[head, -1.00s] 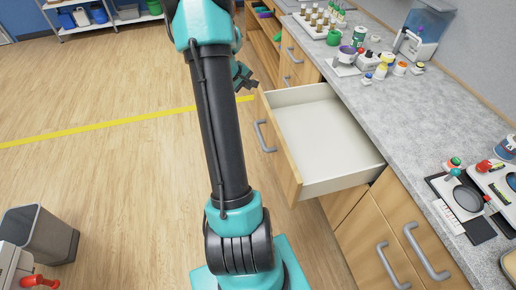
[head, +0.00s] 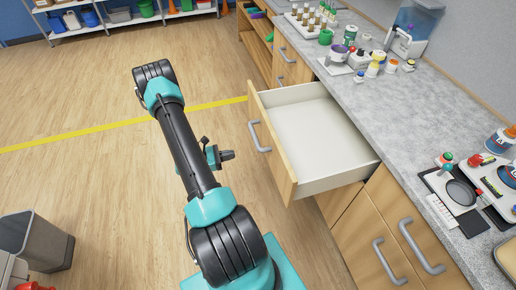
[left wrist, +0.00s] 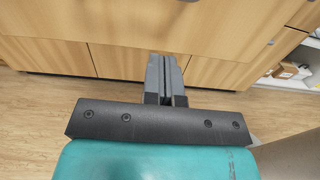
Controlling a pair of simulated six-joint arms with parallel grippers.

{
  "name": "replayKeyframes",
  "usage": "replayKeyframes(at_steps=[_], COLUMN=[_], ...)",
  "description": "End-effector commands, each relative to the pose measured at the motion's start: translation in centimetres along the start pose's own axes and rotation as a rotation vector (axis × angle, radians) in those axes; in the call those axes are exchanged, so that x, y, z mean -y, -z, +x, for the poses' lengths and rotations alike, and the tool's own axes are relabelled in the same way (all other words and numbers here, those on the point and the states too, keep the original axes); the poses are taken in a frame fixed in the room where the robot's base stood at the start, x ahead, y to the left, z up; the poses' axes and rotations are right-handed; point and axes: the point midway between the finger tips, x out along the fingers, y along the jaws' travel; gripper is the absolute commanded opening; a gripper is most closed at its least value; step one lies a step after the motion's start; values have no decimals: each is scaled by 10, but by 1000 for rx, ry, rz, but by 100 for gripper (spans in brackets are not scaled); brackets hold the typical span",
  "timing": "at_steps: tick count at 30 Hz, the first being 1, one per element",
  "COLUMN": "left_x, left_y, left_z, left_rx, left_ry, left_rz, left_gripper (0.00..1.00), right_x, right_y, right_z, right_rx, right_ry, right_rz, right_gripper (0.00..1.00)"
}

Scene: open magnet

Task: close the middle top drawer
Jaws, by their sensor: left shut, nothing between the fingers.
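The middle top drawer (head: 318,134) is pulled well out from under the counter and is empty inside. Its wooden front (head: 272,148) carries a grey bar handle (head: 259,137). My left gripper (head: 230,155) is just left of the drawer front, apart from it in the head view. In the left wrist view my left gripper (left wrist: 167,62) is shut and empty, pointing toward the wooden cabinet fronts (left wrist: 120,57). My right gripper is in neither view.
The grey countertop (head: 385,125) holds bottles, jars and a scale (head: 460,193). Closed cabinet doors with handles (head: 420,245) lie below it. A grey bin (head: 45,243) stands at the lower left. The wooden floor (head: 90,180) left of the drawer is mostly clear.

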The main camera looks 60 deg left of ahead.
Motion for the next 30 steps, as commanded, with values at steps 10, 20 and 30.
replayKeyframes(at_steps=[10,20,30], left_x=[2,2,2], left_y=[2,1,0], left_z=[-1,16,70], left_rx=[25,25,25], left_ry=[-16,-14,-12], left_rz=[-19,-18,-18], left_gripper=[0,0,0], right_x=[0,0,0], right_y=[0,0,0], right_z=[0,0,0], right_rx=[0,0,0], right_ry=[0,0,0], right_rz=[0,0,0], right_gripper=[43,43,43])
